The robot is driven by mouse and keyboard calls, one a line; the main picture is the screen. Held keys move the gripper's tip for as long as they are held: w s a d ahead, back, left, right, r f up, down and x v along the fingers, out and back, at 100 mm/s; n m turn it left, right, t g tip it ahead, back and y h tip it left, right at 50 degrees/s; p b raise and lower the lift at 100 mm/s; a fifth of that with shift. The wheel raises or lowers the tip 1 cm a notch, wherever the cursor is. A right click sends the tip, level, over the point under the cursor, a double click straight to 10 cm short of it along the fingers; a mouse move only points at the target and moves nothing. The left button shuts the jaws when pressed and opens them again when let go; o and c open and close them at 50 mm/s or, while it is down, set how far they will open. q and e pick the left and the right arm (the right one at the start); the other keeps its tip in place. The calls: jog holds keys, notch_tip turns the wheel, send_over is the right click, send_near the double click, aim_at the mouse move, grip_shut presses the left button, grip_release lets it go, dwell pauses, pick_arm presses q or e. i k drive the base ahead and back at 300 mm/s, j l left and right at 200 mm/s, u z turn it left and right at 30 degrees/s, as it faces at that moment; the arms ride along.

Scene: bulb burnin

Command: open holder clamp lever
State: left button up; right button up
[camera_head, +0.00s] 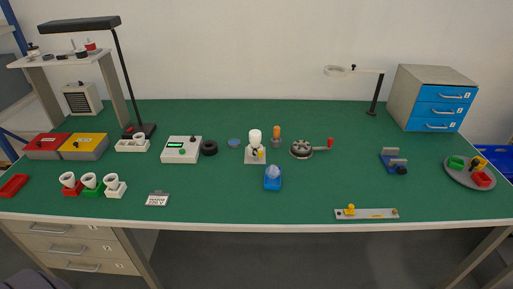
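A small white holder (254,157) stands upright near the middle of the green bench top. It carries a white rounded, bulb-like top (255,136). A small yellow part (260,153), which may be the clamp lever, sits low on its front right side. The holder is too small in view to tell whether the lever is open or shut. Another lever-like part is the red-ended handle (329,143) on a round grey device (301,149) to the right. Neither of my grippers is in view.
A blue block with a pale dome (272,177) stands just in front of the holder. An orange-topped piece (276,136) is close behind right. A white meter box (182,149) and black ring (209,148) are left. The front centre of the green mat (225,200) is clear.

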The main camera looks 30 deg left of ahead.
aim_at(255, 153)
jog(key=j+z, duration=0.3)
jog(key=j, duration=1.25)
